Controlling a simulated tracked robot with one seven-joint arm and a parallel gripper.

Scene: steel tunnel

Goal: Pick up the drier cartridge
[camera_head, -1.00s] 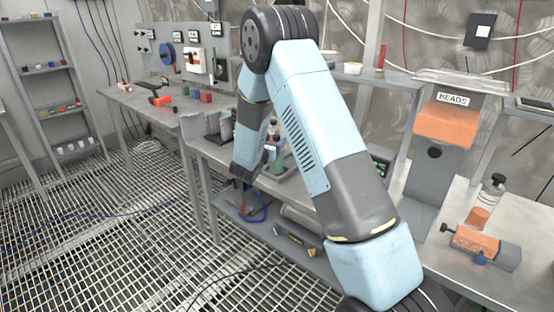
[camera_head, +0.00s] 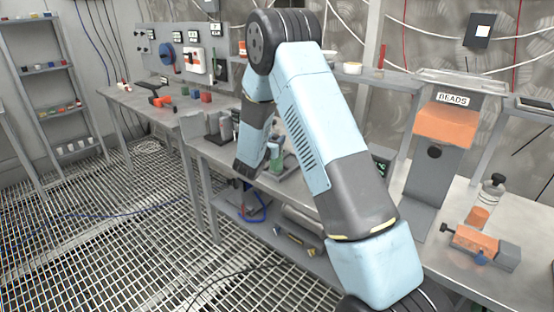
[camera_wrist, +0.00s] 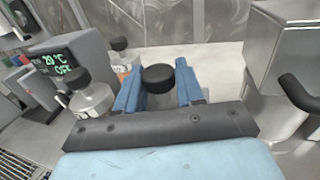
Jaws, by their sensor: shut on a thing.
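In the wrist view, my gripper (camera_wrist: 160,92) has its two blue fingers closed on the sides of an upright black-capped cylinder (camera_wrist: 158,78), apparently the drier cartridge. Its dark cap shows above the fingers and a greyish, clear-looking body shows between them. Its lower part is hidden by the gripper. In the head view my arm hides the gripper's fingertips. A small greenish bottle-like thing (camera_head: 276,157) shows beside my forearm there.
Close to the left in the wrist view stand a clear black-capped bottle (camera_wrist: 92,98) and a unit with a green display (camera_wrist: 58,62). A grey box with a black handle (camera_wrist: 290,50) is at right. In the head view, an orange-banded bottle (camera_head: 487,200) and orange tool (camera_head: 475,242) are on the bench.

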